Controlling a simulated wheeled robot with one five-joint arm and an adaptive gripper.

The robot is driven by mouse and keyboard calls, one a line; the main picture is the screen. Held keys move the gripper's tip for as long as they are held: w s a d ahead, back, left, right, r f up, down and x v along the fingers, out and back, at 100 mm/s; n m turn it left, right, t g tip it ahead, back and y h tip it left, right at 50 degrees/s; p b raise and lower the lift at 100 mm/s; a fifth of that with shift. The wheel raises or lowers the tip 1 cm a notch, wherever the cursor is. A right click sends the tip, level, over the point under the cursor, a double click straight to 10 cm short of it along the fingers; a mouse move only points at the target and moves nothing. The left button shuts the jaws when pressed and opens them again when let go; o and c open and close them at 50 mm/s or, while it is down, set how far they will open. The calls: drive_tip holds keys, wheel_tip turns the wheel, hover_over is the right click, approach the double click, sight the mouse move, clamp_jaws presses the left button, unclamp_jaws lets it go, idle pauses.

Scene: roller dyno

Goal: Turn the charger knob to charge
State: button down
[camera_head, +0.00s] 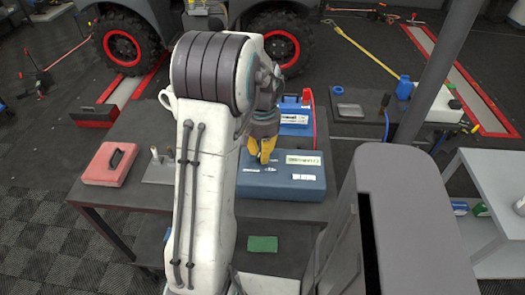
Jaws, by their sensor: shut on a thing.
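A blue box-shaped charger (310,183) with white labels on its top lies on the dark table. My gripper (263,159) has yellow fingers and points down at the left part of the charger's top, towards its back edge. The fingers are closed together on the charger knob, which they hide. The knob's setting cannot be read from here.
A smaller blue unit (296,118) with a red cable stands behind the charger. A red case (109,163) and a grey plate (160,168) with upright pieces lie on the left of the dark table (128,205). A grey post rises at the right.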

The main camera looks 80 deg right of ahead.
drive_tip(key=shift+a+f+m, duration=0.1)
drive_tip(key=shift+m, duration=0.5)
drive_tip(key=c, duration=1)
unclamp_jaws()
drive_tip(key=shift+c, duration=0.2)
wheel_tip(320, 180, up, 12)
idle(0.5)
